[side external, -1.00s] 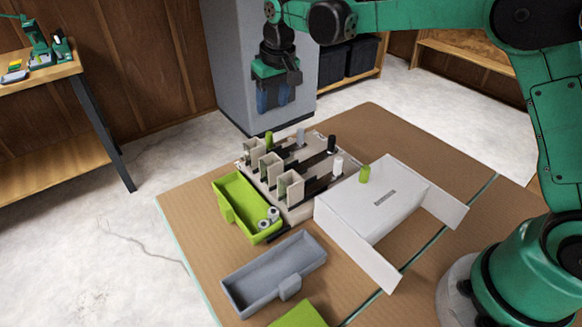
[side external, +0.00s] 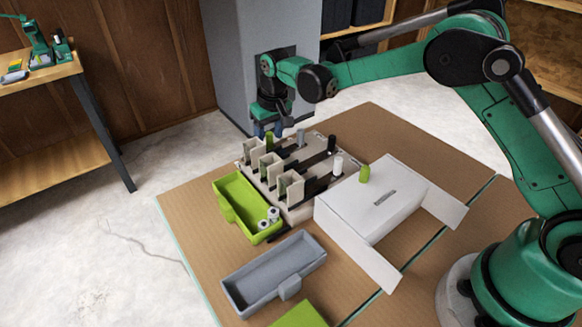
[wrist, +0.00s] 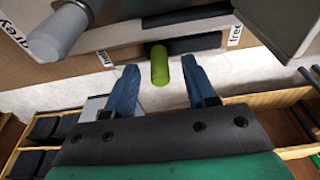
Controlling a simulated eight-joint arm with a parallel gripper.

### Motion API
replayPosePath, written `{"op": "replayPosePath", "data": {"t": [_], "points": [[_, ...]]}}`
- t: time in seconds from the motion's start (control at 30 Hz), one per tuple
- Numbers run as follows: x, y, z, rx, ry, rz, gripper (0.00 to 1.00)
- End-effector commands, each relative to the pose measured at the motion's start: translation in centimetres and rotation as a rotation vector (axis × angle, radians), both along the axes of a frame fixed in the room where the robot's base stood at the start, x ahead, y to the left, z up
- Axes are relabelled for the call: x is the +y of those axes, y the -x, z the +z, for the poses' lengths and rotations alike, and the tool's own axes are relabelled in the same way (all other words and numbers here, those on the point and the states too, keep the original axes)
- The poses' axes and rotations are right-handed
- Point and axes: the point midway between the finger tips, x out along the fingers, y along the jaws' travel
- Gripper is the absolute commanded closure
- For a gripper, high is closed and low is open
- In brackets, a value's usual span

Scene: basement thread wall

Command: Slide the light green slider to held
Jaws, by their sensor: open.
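The light green slider is a short upright peg (side external: 269,138) on the back row of the beige slider board (side external: 305,206). In the wrist view its green knob (wrist: 160,65) shows between my two blue fingers, apart from both. My gripper (side external: 268,131) is open, low at the back of the board; in the wrist view (wrist: 158,88) its jaws are spread and empty. A "free" label (wrist: 235,37) shows right of the knob, and a partly hidden label (wrist: 106,58) to its left. I cannot read a "held" label.
A grey peg (side external: 301,137), a black peg (side external: 332,143) and a white peg (side external: 337,165) stand on the board. A green tray (side external: 229,205), a grey tray (side external: 258,272) and a white box (side external: 385,190) with a green cylinder (side external: 364,173) stand nearby.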

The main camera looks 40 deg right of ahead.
Motion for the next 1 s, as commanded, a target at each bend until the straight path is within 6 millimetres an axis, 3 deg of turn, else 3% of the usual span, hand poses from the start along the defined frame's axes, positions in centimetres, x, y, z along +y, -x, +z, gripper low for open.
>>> {"op": "replayPosePath", "data": {"t": [0.13, 0.17, 0.3, 0.33, 0.57, 1.0], "points": [[0.0, 0.0, 0.0, 0.0, 0.0, 0.0, 0.5], [0.0, 0.0, 0.0, 0.0, 0.0, 0.0, 0.56], [0.0, 0.0, 0.0, 0.0, 0.0, 0.0, 0.95], [0.0, 0.0, 0.0, 0.0, 0.0, 0.0, 1.0], [-0.2, 0.0, 0.0, 0.0, 0.0, 0.0, 1.0], [-2.8, 0.0, 0.1, -0.001, 0.001, -0.002, 1.0]]}}
